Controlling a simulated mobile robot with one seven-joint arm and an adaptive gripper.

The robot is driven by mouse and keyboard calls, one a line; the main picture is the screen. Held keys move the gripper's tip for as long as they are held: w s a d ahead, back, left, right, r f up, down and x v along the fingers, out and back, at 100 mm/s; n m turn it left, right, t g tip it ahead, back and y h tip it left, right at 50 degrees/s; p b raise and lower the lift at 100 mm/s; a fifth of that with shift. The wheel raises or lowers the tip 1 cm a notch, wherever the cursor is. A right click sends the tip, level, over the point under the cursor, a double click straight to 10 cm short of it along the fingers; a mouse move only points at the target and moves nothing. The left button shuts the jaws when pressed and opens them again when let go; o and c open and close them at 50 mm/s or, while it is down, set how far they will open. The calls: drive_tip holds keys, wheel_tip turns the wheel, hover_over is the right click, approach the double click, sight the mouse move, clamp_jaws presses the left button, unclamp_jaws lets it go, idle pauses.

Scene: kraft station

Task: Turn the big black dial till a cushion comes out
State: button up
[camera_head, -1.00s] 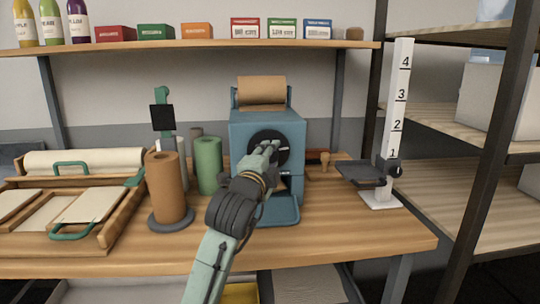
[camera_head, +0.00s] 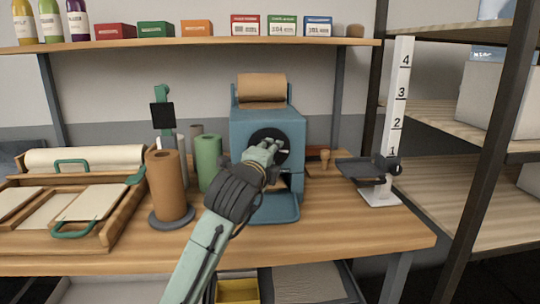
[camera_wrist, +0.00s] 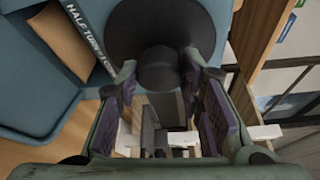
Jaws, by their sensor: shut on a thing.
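The big black dial (camera_head: 260,135) is on the front of the blue machine (camera_head: 250,118). In the wrist view the dial's dark disc (camera_wrist: 165,22) fills the top, with a round black knob (camera_wrist: 160,68) standing out from it. My gripper (camera_head: 264,150) is at the dial and covers part of it. In the wrist view my fingers (camera_wrist: 157,78) sit on both sides of the knob and are shut on it. A brown piece (camera_wrist: 65,45) shows at the machine's lower opening, by a label reading "HALF TURN". I cannot tell whether it is a cushion.
A brown paper roll (camera_head: 262,88) lies on top of the machine. A brown roll on a stand (camera_head: 167,185) and a green roll (camera_head: 208,163) stand left of my arm. A scale-like stand (camera_head: 380,190) is on the right. The bench front right (camera_head: 370,240) is clear.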

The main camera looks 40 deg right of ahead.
drive_tip(key=o, duration=1.1)
drive_tip(key=shift+o, duration=0.2)
drive_tip(key=v, duration=1.2)
